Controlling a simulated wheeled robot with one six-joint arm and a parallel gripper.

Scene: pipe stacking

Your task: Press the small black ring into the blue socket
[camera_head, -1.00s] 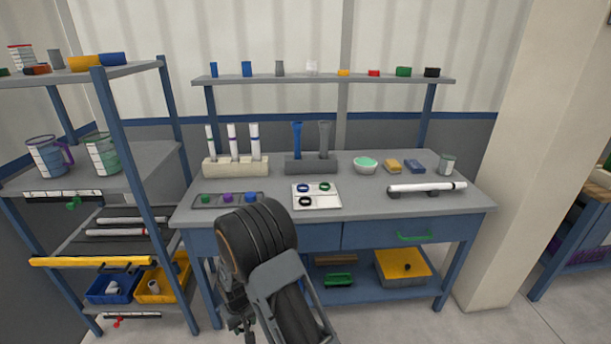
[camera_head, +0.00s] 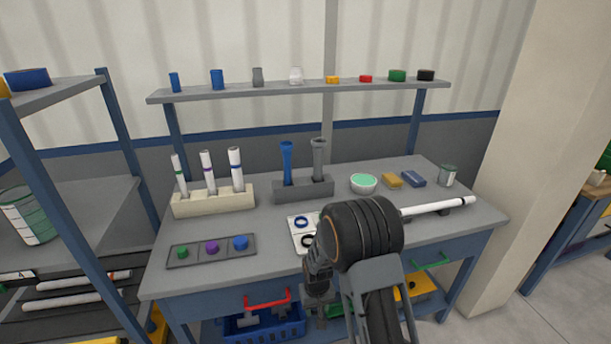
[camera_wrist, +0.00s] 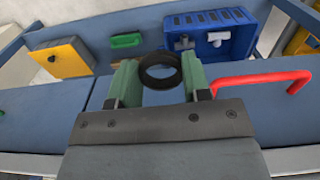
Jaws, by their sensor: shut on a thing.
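In the wrist view my gripper (camera_wrist: 161,78) is shut on a black ring (camera_wrist: 160,57), held between its two green fingertips in front of the bench's drawers. In the head view my arm hides the fingertips and this ring. A blue flared pipe (camera_head: 286,165), the only blue socket-like piece I see, stands upright in a dark grey block (camera_head: 297,191) towards the back of the bench. A pale tray (camera_head: 294,233) holds a blue ring (camera_head: 301,221) and another black ring (camera_head: 307,241). My arm covers its right part.
A grey flared pipe (camera_head: 319,160) stands beside the blue one. A cream rack (camera_head: 181,207) with white tubes is left of them. A panel with coloured knobs (camera_head: 211,251) lies in front. A green-filled bowl (camera_head: 363,183) is to the right. A red handle (camera_head: 267,299) sticks out in front.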

